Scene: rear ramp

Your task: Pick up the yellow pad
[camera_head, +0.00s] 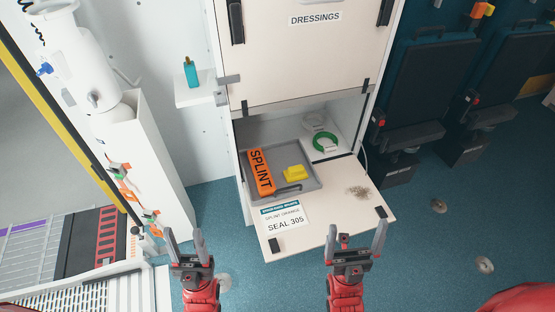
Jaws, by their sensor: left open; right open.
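The yellow pad (294,173) is a small yellow block. It lies in a grey tray (256,209) on the open lower flap of a white cabinet, just right of an orange splint (261,172) lettered SPLINT. My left gripper (184,243) is open and empty, low in the picture, left of the flap and below the tray. My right gripper (361,242) is open and empty near the flap's lower right corner. Both grippers are apart from the pad, which is in plain view.
A green ring (326,142) lies in the compartment right of the tray. The flap (328,210) bears a label reading SEAL 305 (285,219) and a brown speckled patch. A closed DRESSINGS door (310,60) is above. Dark folding seats (425,90) stand at right; a white cylinder (85,60) stands at left.

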